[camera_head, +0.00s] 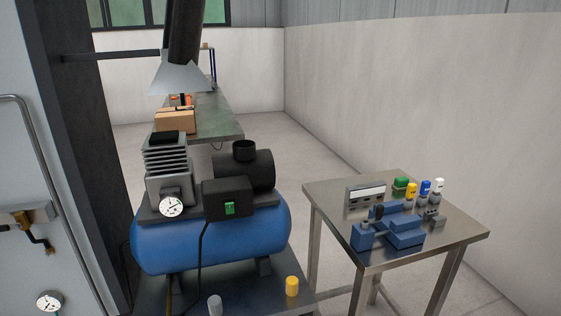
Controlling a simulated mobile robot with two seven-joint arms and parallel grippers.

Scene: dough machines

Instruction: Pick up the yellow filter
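Two yellow items show, and I cannot tell for sure which is the filter. A yellow cylinder with a pale top (292,286) stands upright on the dark platform in front of the blue compressor, near the bottom of the view. A smaller yellow-topped piece (411,191) stands on the metal table at the right, among green, blue and white ones. Neither of my grippers is in view.
The blue compressor (215,243) stands on the dark platform (255,292). A grey cylinder (215,306) is at the bottom edge. The metal table (455,226) holds a blue vise (405,233) and a grey box (366,195). A cabinet with a gauge (49,301) is at left.

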